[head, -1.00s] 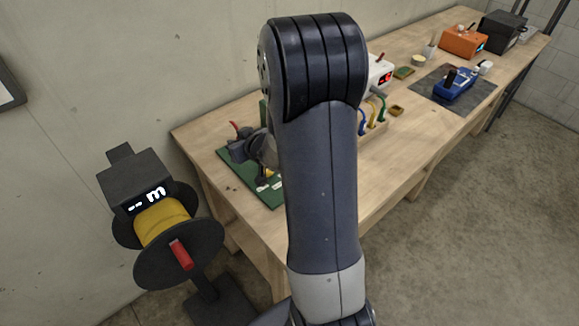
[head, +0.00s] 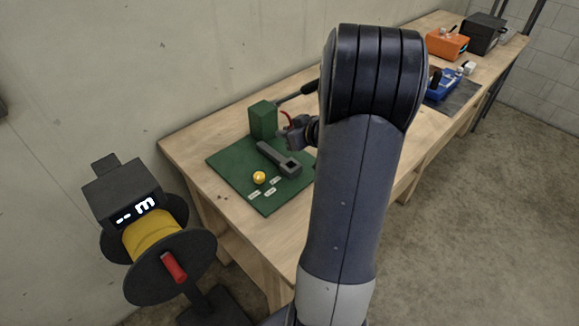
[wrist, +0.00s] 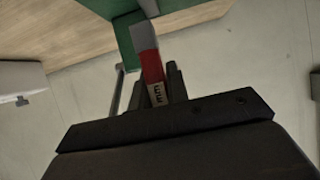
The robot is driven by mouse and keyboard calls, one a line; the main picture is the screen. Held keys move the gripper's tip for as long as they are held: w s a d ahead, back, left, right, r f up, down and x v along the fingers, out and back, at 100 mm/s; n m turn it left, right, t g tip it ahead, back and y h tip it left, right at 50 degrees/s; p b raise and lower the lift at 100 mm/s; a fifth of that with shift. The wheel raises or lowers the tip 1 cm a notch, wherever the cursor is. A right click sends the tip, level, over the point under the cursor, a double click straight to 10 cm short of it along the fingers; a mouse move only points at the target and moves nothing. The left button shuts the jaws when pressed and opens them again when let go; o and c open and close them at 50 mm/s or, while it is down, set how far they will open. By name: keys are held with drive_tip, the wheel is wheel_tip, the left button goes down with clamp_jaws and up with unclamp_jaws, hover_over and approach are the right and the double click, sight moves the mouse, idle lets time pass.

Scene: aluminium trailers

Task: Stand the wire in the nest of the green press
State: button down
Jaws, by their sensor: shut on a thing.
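The green press (head: 263,120) stands on a green board at the near left end of the bench, with a dark lever reaching right. In front of it lies a grey arm-shaped part with a square hole (head: 289,166), possibly the nest. My gripper (head: 293,137) is right of the press, above the board. In the wrist view my gripper (wrist: 161,92) is shut on the red wire (wrist: 152,66), which carries a printed label and a grey end. The wire also shows as a red curve in the head view (head: 288,119). My arm hides part of the board's right side.
A yellow ball (head: 259,177) and several small white labels (head: 269,191) are on the board. A reel of yellow wire (head: 152,240) stands left of the bench. A blue device (head: 444,86), an orange box (head: 446,43) and a black box (head: 482,34) are farther back.

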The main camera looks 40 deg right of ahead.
sight(287, 162)
wheel_tip(287, 162, down, 9)
drive_tip(key=shift+r+b, duration=0.15)
drive_tip(key=shift+b, duration=0.5)
drive_tip(key=shift+f, duration=0.2)
drive_tip(key=c, duration=1.4)
unclamp_jaws()
drive_tip(key=shift+o, duration=0.2)
drive_tip(key=shift+r, duration=0.25)
drive_tip(key=v, duration=1.2)
drive_tip(key=shift+f, duration=0.15)
